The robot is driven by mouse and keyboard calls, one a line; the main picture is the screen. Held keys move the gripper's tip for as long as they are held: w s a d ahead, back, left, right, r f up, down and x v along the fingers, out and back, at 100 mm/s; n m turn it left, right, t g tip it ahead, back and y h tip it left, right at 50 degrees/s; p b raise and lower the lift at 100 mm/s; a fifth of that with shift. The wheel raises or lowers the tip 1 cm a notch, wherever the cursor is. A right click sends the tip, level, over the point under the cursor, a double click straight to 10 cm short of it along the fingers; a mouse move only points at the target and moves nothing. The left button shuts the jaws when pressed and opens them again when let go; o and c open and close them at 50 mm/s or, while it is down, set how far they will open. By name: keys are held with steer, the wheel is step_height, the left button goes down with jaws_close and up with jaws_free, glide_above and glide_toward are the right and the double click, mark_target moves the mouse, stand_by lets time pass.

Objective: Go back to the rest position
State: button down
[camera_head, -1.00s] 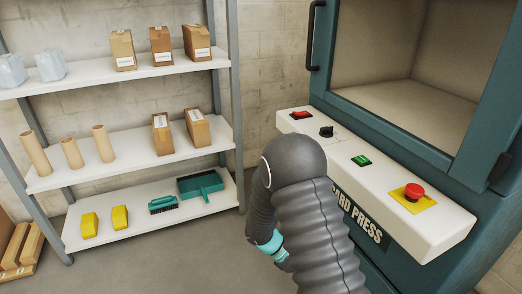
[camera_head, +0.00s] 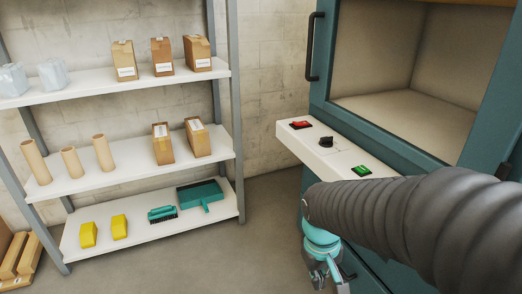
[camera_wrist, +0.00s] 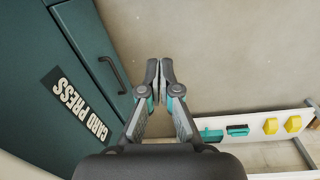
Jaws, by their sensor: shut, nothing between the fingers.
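My gripper (camera_wrist: 160,76) is shut and empty in the wrist view, its two fingertips together. In the head view my gripper (camera_head: 331,277) shows partly, low in front of the teal machine, below my grey sleeved arm that crosses the right side. The wrist view shows the machine's teal front with the "CARD PRESS" label (camera_wrist: 76,105) to the left of the fingers. The fingers look apart from the machine and the shelf. No rest mark shows.
The press's white control panel (camera_head: 325,150) carries a red switch (camera_head: 301,125), a black knob (camera_head: 326,142) and a green switch (camera_head: 361,171). My arm hides its right end. A shelf rack (camera_head: 120,187) with boxes, tubes and brushes stands left. Floor between them is clear.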

steer(key=s+d+r+m+t, duration=0.1)
steer(key=s+r+t, duration=0.1)
steer(key=r, duration=0.3)
steer(key=s+d+r+m+t+y, duration=0.1)
steer(key=s+d+r+t, duration=0.1)
steer(key=r, duration=0.4)
steer(key=shift+s+r+m+t, duration=0.3)
steer(key=shift+s+t, duration=0.4)
steer(key=shift+s, duration=0.6)
